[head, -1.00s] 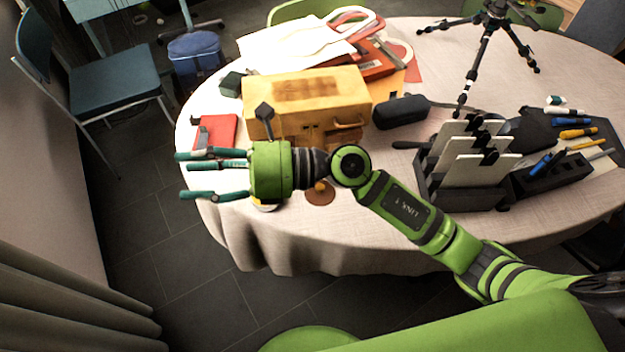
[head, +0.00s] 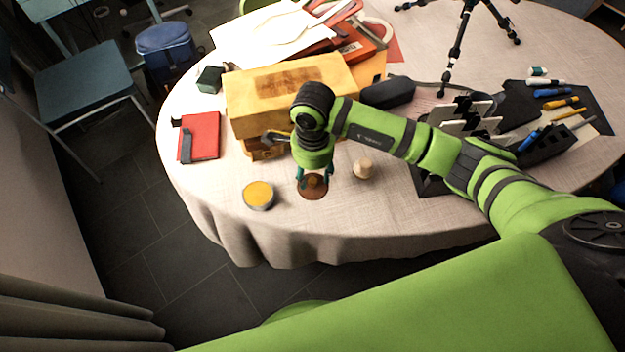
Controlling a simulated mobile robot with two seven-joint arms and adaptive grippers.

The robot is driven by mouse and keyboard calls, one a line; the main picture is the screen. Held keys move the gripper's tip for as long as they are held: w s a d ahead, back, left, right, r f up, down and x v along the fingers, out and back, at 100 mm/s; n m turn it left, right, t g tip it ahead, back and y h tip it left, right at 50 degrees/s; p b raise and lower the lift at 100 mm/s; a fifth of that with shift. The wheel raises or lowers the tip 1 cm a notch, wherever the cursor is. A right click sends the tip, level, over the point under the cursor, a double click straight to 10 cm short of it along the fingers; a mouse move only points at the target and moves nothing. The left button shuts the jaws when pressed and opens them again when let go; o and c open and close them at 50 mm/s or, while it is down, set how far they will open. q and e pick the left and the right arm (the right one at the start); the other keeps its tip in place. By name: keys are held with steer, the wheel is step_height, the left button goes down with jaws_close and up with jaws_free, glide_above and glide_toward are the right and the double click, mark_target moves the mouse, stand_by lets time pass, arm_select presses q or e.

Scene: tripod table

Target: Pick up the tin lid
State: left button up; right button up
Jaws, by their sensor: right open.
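The tin lid looks to be the round brown disc with a small knob (head: 313,192) on the near part of the table. A round open tin with yellow contents (head: 258,195) stands to its left. My right gripper (head: 314,178) points down over the lid and is open, with its teal fingers on either side of the knob. Whether the fingers touch the lid I cannot tell. The gripper's palm and wrist hide the far part of the lid. My left gripper is not in view.
A yellow wooden box (head: 290,92) stands just behind my right gripper. A small round wooden piece (head: 362,168) is to the right of the lid. A red notebook (head: 200,136) lies at the left. The cloth in front of the lid is clear.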

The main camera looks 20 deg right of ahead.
mark_target(313, 183)
steer(key=shift+f, duration=1.4)
jaws_close()
steer(key=shift+r, duration=0.1)
